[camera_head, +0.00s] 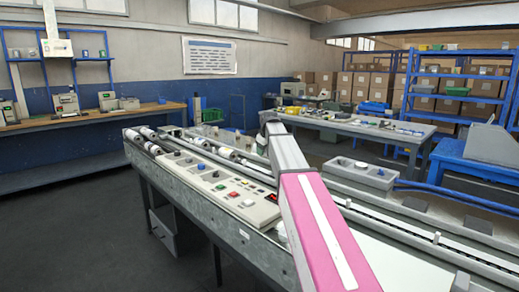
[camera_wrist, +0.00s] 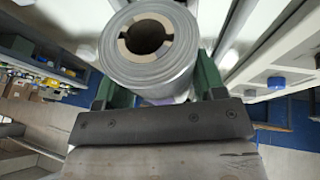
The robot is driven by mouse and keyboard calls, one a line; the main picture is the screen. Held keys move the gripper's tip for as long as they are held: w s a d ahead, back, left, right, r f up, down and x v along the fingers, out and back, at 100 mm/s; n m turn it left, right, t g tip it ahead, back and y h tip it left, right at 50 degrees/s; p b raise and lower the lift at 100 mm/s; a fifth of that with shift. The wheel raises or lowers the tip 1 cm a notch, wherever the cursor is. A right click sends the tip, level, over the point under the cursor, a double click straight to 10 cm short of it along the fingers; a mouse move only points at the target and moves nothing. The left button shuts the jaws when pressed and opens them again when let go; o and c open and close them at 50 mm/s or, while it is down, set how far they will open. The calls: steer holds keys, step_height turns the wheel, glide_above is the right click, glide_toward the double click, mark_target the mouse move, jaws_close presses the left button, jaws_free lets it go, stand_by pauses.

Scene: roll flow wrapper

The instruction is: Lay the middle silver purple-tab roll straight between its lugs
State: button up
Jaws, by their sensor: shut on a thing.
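A silver roll (camera_wrist: 172,70) with a pale core ring and a dark open bore fills the upper middle of the wrist view. A faint purple patch shows low on it, by the gripper body. My gripper (camera_wrist: 158,88) has its green fingers on both sides of the roll and is shut on it. The roll's far end and what lies under it are hidden. In the head view my arm covers the gripper and the held roll. I cannot make out the middle lugs in either view.
A long grey machine bench (camera_head: 180,190) carries a control panel (camera_head: 222,186) with coloured buttons. Several rolls (camera_head: 228,153) lie along its back, with more at its left end (camera_head: 148,133). A grey box (camera_head: 362,174) stands right of my arm. Floor at the left is clear.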

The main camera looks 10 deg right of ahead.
steer(key=shift+f, duration=4.05)
steer(key=shift+f, duration=0.4)
steer(key=o, duration=1.2)
steer(key=shift+f, duration=0.1)
steer(key=shift+s+a, duration=0.1)
steer(key=shift+s, duration=0.05)
steer(key=v, duration=1.1)
steer(key=shift+w, duration=0.25)
